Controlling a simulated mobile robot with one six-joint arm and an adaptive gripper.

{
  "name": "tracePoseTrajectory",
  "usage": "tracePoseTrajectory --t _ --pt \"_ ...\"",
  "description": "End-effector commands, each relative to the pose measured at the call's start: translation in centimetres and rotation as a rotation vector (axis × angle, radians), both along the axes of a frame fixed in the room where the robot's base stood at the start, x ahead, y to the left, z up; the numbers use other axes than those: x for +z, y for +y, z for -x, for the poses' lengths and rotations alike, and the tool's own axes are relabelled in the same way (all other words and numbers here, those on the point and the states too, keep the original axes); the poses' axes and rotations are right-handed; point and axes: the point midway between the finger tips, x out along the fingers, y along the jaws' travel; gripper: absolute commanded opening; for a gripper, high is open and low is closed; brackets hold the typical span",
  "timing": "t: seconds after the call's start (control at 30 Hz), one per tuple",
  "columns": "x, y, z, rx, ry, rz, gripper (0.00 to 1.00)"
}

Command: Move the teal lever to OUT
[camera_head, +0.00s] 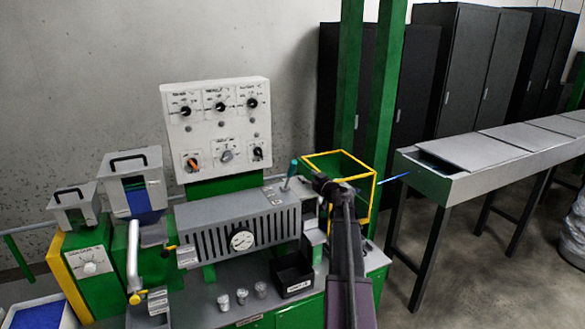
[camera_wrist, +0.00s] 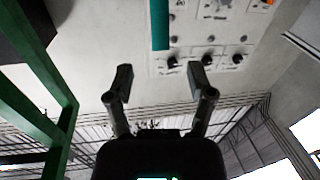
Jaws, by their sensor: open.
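The teal lever (camera_head: 290,174) stands up, leaning slightly right, from the top of the grey slotted housing (camera_head: 215,215) near its right end. Small label plates sit by its base, too small to read. My gripper (camera_head: 319,180) is just right of the lever in the head view; its fingers are hard to make out there. In the wrist view my gripper (camera_wrist: 158,80) is open and empty, its two fingers spread. The teal lever (camera_wrist: 160,25) shows there beyond the fingertips, lined up with the gap between them and apart from both. Its base is out of that view.
A white control panel (camera_head: 217,125) with several knobs stands behind the housing. A yellow-edged green box (camera_head: 340,165) is just behind my gripper, with green posts (camera_head: 384,90) beyond. A black bin (camera_head: 292,275) and small cups (camera_head: 241,296) stand in front of the housing.

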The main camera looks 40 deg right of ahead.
Motion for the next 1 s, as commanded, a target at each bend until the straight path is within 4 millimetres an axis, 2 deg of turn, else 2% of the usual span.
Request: tracePoseTrajectory --t 0.1,0.53,0.73,1.0 --pt "0.0 -0.2 -2.1 0.002 0.000 0.000 0.69" --pt "0.0 -0.6 -8.3 0.001 0.000 0.000 0.69" --pt "0.0 -0.6 -9.8 0.001 0.000 0.000 0.69" --pt "0.0 -0.6 -10.2 0.001 0.000 0.000 0.69"
